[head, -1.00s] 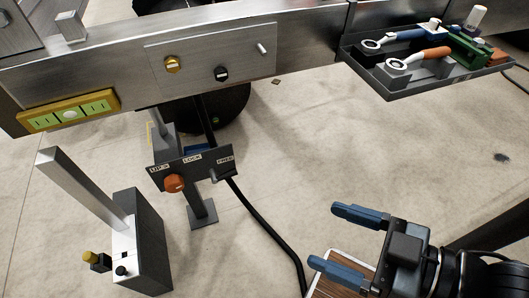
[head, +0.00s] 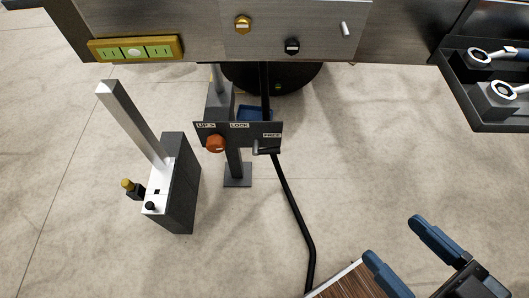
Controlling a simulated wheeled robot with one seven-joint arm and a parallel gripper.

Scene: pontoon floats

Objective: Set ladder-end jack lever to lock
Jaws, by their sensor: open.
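A dark label plate (head: 240,132) is on the jack post under the metal beam. It reads "UP", "LOCK" and "FREE" from left to right. A dark lever (head: 266,147) sticks out at the plate's right end, just under "FREE". An orange-red knob (head: 216,144) sits at the left, under "UP". My gripper (head: 392,238) is open and empty at the lower right, apart from the plate and lever. Its two blue fingers point up and left. I cannot tell from this view which end of the beam is the ladder end.
A dark block (head: 179,190) with a tall silver bar stands left of the jack. A tool tray (head: 462,90) is at upper right. A black cable (head: 297,215) crosses the floor between gripper and jack.

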